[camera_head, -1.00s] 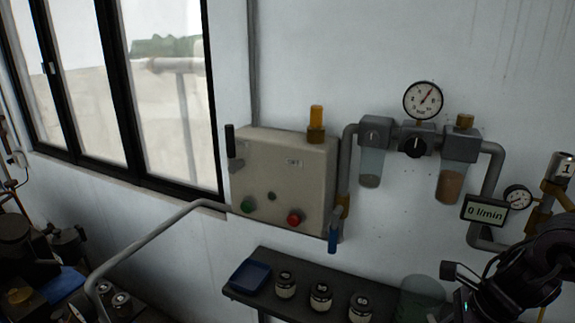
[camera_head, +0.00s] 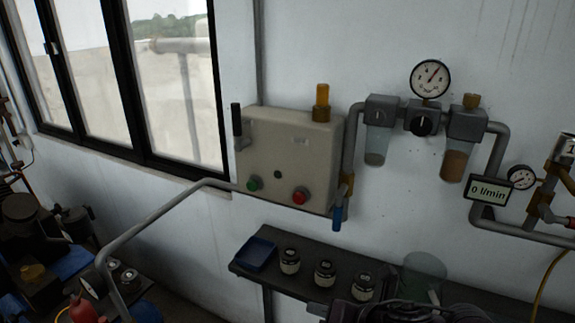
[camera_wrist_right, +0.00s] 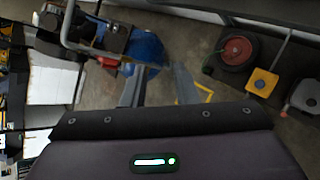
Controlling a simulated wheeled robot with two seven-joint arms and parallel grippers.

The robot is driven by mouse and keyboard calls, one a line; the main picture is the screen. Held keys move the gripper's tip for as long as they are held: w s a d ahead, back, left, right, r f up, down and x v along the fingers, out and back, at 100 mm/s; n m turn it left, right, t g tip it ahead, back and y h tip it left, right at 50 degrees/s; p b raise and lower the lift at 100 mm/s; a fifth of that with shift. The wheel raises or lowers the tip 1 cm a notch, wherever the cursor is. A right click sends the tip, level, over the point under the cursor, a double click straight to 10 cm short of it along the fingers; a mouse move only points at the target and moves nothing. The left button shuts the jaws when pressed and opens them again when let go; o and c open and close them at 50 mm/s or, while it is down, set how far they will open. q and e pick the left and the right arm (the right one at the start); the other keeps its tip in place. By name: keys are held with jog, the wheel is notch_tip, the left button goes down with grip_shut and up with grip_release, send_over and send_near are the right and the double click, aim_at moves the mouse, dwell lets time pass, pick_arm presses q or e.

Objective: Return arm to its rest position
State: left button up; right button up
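My right arm (camera_head: 405,313) shows as a dark shape at the bottom edge of the head view, in front of the lower shelf. Its fingertips cannot be made out there. In the right wrist view the two grey fingers of my right gripper (camera_wrist_right: 160,86) stand apart with nothing held between them. The floor and a blue object (camera_wrist_right: 148,52) lie beyond them. My left gripper is in neither view.
A shelf (camera_head: 275,284) holds a blue tray (camera_head: 260,254), several jars and a clear vessel (camera_head: 423,276). A control box (camera_head: 285,165), pipes and a gauge (camera_head: 430,79) are on the wall. A red round item (camera_wrist_right: 237,51) shows on dark equipment.

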jog(key=s+d+f+m+g+h, duration=0.25)
jog(key=s+d+f+m, duration=0.45)
jog(key=m, duration=0.9)
jog(key=s+d+f+m+g+h, duration=0.2)
jog(key=s+d+m+h, duration=0.25)
jog(key=s+m, duration=0.85)
jog(key=w+f+m+g+b, duration=0.1)
jog(key=w+f+m+b, duration=0.2)
jog(key=f, duration=2.6)
jog(key=s+d+f+g, duration=0.1)
jog(key=s+d+f, duration=0.1)
jog(key=s+f, duration=0.8)
jog(key=s+d+f, duration=0.2)
jog(key=s+f, duration=0.7)
jog(key=f, duration=0.3)
jog(key=shift+s+f+g, duration=0.25)
jog(key=shift+s+g, duration=0.1)
jog(key=shift+d, duration=0.1)
